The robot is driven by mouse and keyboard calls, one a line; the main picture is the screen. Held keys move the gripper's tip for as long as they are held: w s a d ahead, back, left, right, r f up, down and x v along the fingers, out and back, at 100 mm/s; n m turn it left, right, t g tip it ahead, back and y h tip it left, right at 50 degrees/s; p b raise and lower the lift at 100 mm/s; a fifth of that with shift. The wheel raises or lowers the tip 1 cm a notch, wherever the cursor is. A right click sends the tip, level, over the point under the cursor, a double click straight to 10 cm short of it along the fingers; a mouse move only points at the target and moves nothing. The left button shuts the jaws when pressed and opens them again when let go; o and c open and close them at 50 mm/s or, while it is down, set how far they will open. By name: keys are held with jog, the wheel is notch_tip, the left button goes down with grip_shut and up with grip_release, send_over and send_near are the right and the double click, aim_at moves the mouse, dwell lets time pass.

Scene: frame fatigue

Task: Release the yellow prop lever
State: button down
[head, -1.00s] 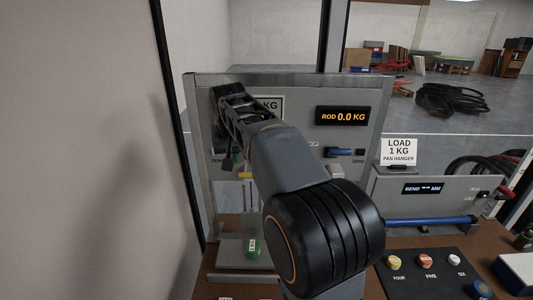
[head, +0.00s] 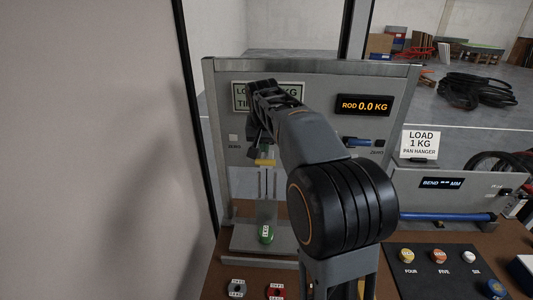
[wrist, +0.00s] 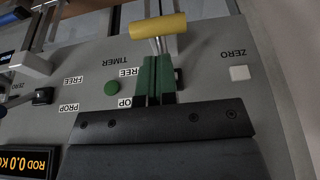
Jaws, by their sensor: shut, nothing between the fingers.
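The yellow prop lever (head: 265,162) sticks out from the grey upright panel, left of centre in the head view. In the wrist view its yellow cylindrical handle (wrist: 154,33) lies across the top on thin metal rods. My gripper (head: 265,148) is just above the lever in the head view. In the wrist view the green-padded fingers (wrist: 155,68) are together and empty, their tips close to the handle's rods. I cannot tell whether they touch. The fingers partly hide the FREE and PROP labels beside this lever.
The bend rig with a blue rod (head: 447,217) is right. A glass edge stands left.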

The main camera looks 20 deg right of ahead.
aim_at(265, 160)
jog(key=shift+f, duration=1.8)
jog(key=shift+f, duration=0.1)
jog(key=f+b, duration=0.1)
jog(key=b, duration=0.2)
jog(key=shift+f+t, duration=0.2)
jog(key=shift+t, duration=0.1)
jog(key=h+b, duration=0.1)
jog(key=b, duration=0.2)
jog(key=shift+f+t, duration=0.4)
jog(key=shift+f+t+b, duration=0.1)
jog(key=shift+t+b, duration=0.3)
jog(key=shift+b, duration=0.7)
jog(key=shift+d+r, duration=0.1)
jog(key=shift+r, duration=0.1)
jog(key=shift+w+r, duration=0.1)
